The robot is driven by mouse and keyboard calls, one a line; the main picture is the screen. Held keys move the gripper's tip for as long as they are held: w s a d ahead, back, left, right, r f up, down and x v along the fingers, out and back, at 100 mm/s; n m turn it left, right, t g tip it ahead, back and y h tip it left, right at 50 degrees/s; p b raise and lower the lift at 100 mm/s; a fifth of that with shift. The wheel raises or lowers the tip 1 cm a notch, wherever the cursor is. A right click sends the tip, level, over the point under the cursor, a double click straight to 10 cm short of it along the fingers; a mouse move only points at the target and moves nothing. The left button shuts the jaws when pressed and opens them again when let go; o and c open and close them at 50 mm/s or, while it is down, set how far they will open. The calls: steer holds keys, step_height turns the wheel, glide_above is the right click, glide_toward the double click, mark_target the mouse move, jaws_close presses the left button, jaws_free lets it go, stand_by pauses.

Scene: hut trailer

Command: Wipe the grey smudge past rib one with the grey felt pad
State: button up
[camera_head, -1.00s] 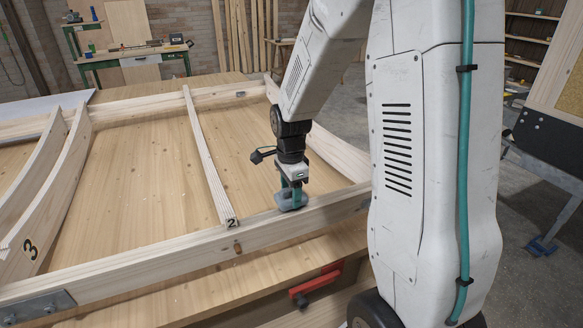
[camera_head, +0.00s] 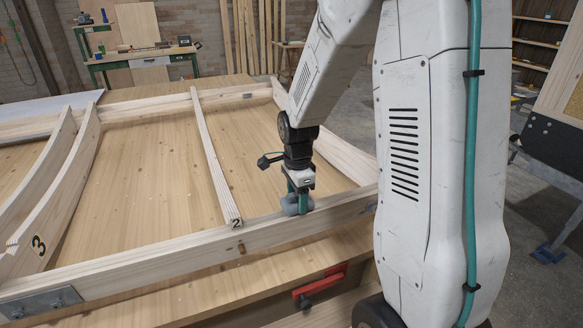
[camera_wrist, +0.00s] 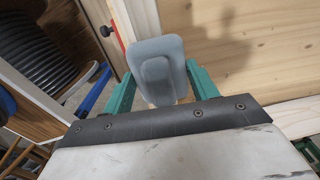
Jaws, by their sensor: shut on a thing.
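My gripper (camera_head: 298,198) is shut on the grey felt pad (camera_head: 289,206), low at the near rail (camera_head: 190,262) of the wooden frame, right of the rib marked 2 (camera_head: 219,180). In the wrist view the pad (camera_wrist: 160,72) sits between the two teal fingers of my gripper (camera_wrist: 161,85), with pale boards beyond. I cannot tell whether the pad touches the rail or the panel. The curved rib at the right end (camera_head: 345,155) shows no number from here. I cannot make out the grey smudge in either view.
The rib marked 3 (camera_head: 70,190) curves up at the left. A red clamp (camera_head: 319,287) is under the near rail, and a metal plate (camera_head: 40,303) is at its left end. The panel between the ribs (camera_head: 150,170) is bare. A green workbench (camera_head: 143,58) stands behind.

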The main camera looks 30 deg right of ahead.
steer(key=shift+w+d+r, duration=0.1)
steer(key=shift+w, duration=0.25)
steer(key=shift+w+d+r, duration=0.1)
steer(key=shift+w, duration=0.1)
step_height(320, 180, up, 2)
steer(key=shift+s+d+r, duration=0.1)
steer(key=shift+a+r, duration=0.25)
steer(key=shift+r, duration=2.55)
steer(key=shift+d, duration=0.1)
